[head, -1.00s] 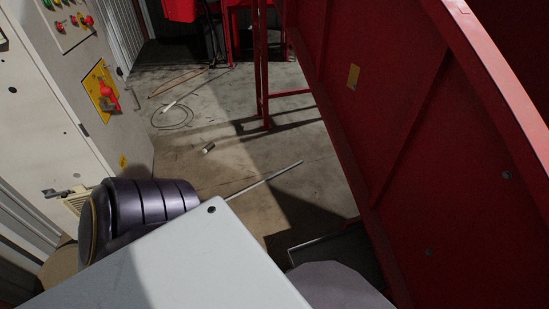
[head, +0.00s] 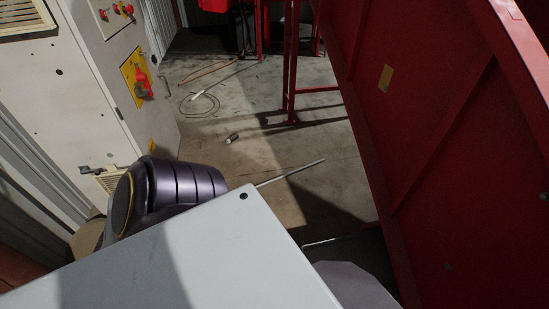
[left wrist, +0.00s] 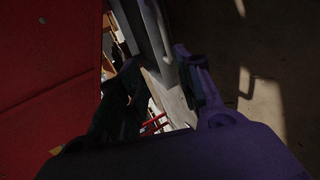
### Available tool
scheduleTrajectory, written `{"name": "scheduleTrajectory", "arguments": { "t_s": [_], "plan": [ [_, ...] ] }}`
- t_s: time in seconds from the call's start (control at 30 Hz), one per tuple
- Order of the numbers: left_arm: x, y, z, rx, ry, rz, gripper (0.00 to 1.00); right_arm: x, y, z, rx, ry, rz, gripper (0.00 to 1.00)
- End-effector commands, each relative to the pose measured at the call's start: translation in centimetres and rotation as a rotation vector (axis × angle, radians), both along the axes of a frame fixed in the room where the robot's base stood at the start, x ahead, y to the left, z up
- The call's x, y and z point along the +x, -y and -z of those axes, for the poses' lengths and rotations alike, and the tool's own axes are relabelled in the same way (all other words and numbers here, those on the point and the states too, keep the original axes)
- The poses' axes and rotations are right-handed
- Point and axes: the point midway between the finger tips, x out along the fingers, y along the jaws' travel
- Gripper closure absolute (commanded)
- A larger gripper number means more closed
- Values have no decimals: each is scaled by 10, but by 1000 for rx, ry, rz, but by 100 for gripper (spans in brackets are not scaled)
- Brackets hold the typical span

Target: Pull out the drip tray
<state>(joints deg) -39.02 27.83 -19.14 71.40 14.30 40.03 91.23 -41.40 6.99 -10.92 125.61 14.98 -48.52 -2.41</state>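A dark, flat tray (head: 357,256) with a thin pale front edge lies low on the floor at the foot of the red machine in the head view. I take it for the drip tray; my own grey body parts hide its near side. My left gripper (left wrist: 157,88) shows in the left wrist view, with its dark fingers apart and nothing seen between them. That view is dim, and I cannot make out the tray in it. Neither gripper's fingers show in the head view, and my right gripper is not in view.
The red machine wall (head: 445,150) fills the right side. A pale control cabinet (head: 75,100) with a red switch (head: 143,87) stands at left. Between them is open concrete floor with a metal rod (head: 300,170), a small cylinder (head: 232,138) and a loose cable (head: 200,103).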

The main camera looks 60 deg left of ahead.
Motion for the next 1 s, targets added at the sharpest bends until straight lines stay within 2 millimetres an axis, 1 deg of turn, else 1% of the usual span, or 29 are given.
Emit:
{"name": "scheduleTrajectory", "arguments": {
  "t_s": [0.5,1.0],
  "plan": [
    [-18,-8,-6,-1,4,-2,65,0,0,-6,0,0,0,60],
    [-19,-9,-7,-2,5,-2,65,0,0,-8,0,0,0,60]
  ]
}}
